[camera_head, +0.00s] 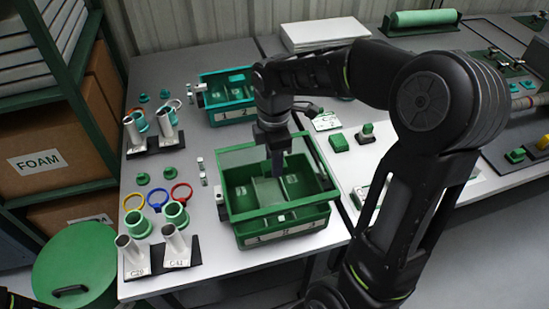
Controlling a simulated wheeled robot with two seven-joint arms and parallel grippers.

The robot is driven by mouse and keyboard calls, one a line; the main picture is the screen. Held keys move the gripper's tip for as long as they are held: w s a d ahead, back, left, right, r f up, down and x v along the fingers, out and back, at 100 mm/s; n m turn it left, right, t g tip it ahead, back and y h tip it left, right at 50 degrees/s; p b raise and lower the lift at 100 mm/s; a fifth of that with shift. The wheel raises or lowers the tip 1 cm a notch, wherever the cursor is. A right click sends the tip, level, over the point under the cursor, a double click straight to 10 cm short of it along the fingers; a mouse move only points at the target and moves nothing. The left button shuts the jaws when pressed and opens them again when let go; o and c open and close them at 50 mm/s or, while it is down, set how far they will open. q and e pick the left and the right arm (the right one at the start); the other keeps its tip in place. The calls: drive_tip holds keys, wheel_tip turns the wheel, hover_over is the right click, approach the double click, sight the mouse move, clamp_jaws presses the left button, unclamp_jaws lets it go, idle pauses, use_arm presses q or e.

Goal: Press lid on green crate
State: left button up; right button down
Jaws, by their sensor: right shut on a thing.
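The green crate (290,235) stands near the front edge of the grey table, in the middle of the view. A green-rimmed lid (268,213) with a see-through panel appears to lie over its top. The crate's inside and its dividers show through. I cannot tell whether the lid is seated all the way round. My right gripper (277,172) points down over the middle of the crate, shut on what looks like the lid's grip. The fingertips' contact is too small to make out.
A teal crate (229,117) stands behind. White tubes (176,246) in black stands, coloured rings (181,191) and green caps lie to the left. Small green parts (338,142) lie right of the crate. A green shelf with FOAM boxes (52,150) borders the left side.

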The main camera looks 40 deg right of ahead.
drive_tip(key=shift+f, duration=0.1)
wheel_tip(320, 180, down, 4)
drive_tip(key=b, duration=0.3)
drive_tip(key=shift+b, duration=0.3)
drive_tip(key=shift+f+b, duration=0.55)
drive_tip(key=shift+f, duration=0.3)
idle(0.5)
drive_tip(key=shift+f, duration=0.6)
idle(1.3)
drive_tip(key=c, duration=0.5)
unclamp_jaws()
